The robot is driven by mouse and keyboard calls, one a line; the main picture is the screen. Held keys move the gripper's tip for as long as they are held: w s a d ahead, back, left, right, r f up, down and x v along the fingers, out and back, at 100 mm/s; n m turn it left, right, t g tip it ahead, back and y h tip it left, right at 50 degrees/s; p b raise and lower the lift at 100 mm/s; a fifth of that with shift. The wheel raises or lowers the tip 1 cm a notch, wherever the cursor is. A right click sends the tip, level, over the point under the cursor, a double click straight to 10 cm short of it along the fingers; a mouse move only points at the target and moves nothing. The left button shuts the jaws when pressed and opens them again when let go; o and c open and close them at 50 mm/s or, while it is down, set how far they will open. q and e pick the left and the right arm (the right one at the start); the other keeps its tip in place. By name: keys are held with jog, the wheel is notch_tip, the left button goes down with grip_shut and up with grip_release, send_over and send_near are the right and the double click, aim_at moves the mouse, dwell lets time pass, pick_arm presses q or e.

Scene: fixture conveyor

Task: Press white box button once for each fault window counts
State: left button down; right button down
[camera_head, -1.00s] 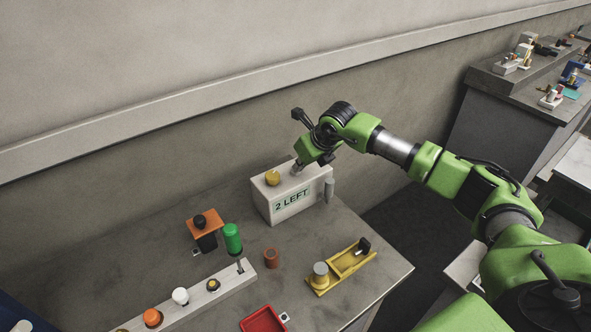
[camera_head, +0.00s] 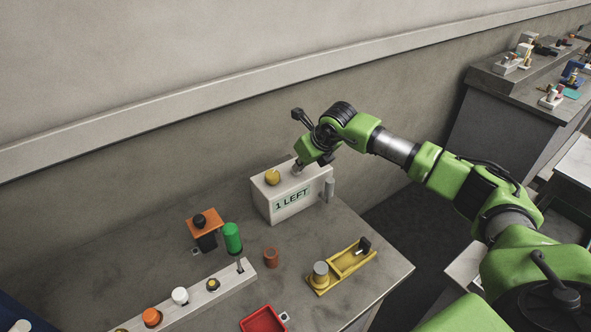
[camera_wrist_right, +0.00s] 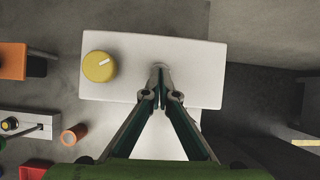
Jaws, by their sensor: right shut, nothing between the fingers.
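The white box (camera_head: 272,207) stands on the grey table with a "1 LEFT" display (camera_head: 292,200) on its front and a yellow knob (camera_head: 272,177) on its top left. My right gripper (camera_head: 297,168) is over the right part of the box top, fingers shut and empty. In the right wrist view the box top (camera_wrist_right: 130,50) and yellow knob (camera_wrist_right: 99,66) show, and the shut fingertips (camera_wrist_right: 160,72) meet at a small round grey spot on the box top, seemingly touching it. The button itself is mostly hidden by the fingertips. My left gripper is not in view.
A grey cylinder (camera_head: 330,188) is at the box's right side. In front are a yellow tray (camera_head: 345,266), a brown cylinder (camera_head: 272,257), a red tray (camera_head: 262,320), an orange-topped block (camera_head: 205,222), a green-handled tool (camera_head: 232,237) and a pale strip with several knobs (camera_head: 225,287).

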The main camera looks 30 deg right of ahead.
jog(key=shift+f, duration=0.15)
jog(key=shift+r+p, duration=1.4)
jog(key=shift+r, duration=1.65)
jog(key=shift+r, duration=0.1)
jog(key=v, duration=1.1)
jog(key=shift+s+r, duration=0.2)
jog(key=shift+r, duration=0.15)
jog(key=shift+d, duration=0.1)
